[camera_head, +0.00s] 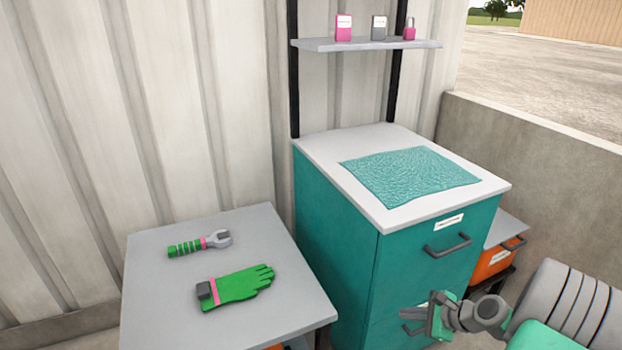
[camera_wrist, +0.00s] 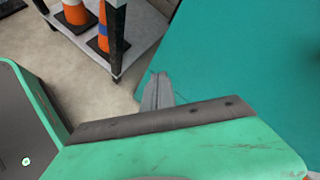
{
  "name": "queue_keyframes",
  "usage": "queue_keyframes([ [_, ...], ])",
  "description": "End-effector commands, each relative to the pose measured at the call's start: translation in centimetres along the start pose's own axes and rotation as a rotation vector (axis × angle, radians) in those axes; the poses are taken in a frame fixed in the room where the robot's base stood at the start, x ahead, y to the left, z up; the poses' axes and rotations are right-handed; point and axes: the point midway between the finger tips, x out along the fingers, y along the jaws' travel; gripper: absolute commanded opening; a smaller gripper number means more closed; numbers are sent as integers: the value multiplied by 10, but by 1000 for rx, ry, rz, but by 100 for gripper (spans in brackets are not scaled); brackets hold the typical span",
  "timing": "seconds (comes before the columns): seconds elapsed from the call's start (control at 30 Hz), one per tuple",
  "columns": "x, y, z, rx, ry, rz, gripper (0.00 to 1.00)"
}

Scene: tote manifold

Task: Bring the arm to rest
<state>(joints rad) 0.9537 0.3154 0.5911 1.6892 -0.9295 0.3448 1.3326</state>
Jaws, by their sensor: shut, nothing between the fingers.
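My gripper (camera_head: 404,314) is at the lower right of the head view, in front of the teal cabinet (camera_head: 337,240) and near its lower drawer. Its fingers are together and hold nothing. In the wrist view the closed fingers (camera_wrist: 157,92) show at the middle, with the teal cabinet face (camera_wrist: 240,70) behind them on the right. I cannot tell whether the fingers touch the cabinet. My forearm comes in from the right edge of the head view.
A grey table (camera_head: 150,290) at left bears a green wrench (camera_head: 200,244) and a green glove (camera_head: 238,287). A teal cloth (camera_head: 410,176) lies on the cabinet's white top. A shelf (camera_head: 365,45) bears small boxes and a padlock. Orange cones (camera_wrist: 112,25) stand on a rack.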

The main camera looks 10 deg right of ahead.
Motion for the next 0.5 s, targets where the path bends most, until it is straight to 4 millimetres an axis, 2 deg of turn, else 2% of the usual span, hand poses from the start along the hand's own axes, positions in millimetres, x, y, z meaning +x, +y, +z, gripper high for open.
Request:
queue_keyframes([
  [0.03,-31,-24,66,-202,39,87,0],
  [0.07,-40,-27,91,-318,62,139,0],
  [0.1,-54,-31,124,-471,88,205,0],
  [0.17,-78,-34,171,-692,120,296,0],
  [0.2,-96,-34,202,-835,137,353,0],
  [0.27,-126,-33,246,-1042,155,434,0],
  [0.3,-148,-31,274,-1177,163,485,0],
  [0.4,-203,-22,333,-1483,170,595,0],
  [0.5,-246,-10,368,-1708,162,673,0],
])
